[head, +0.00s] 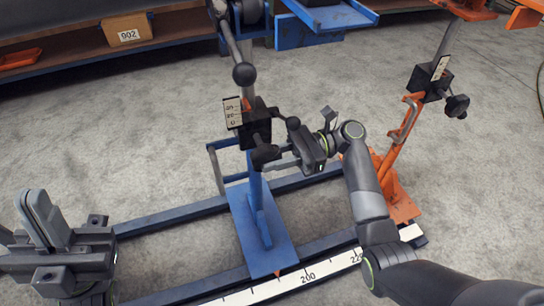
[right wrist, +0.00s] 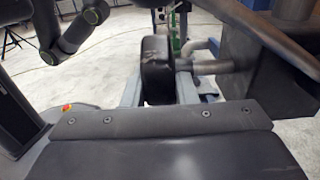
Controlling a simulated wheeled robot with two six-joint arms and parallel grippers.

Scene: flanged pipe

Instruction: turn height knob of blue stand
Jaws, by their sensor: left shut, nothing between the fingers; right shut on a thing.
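The blue stand (head: 262,232) stands upright on the rail frame, with a black clamp block (head: 256,128) and a small number scale (head: 232,112) on its post. Its dark height knob (head: 265,156) sticks out toward the camera below the block. My right gripper (head: 274,160) comes from the right and is shut on the knob. In the right wrist view the dark knob (right wrist: 157,68) sits between the two fingers, with its metal shaft running right to the black block. My left gripper (head: 42,218) is shut and empty at the lower left, fingers pointing up, well away from the stand.
An orange stand (head: 398,200) with its own black block and knob (head: 457,106) stands to the right. A ruler strip (head: 290,283) runs along the front rail. A shelf with a box marked 002 (head: 127,30) is behind. Grey floor around the frame is open.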

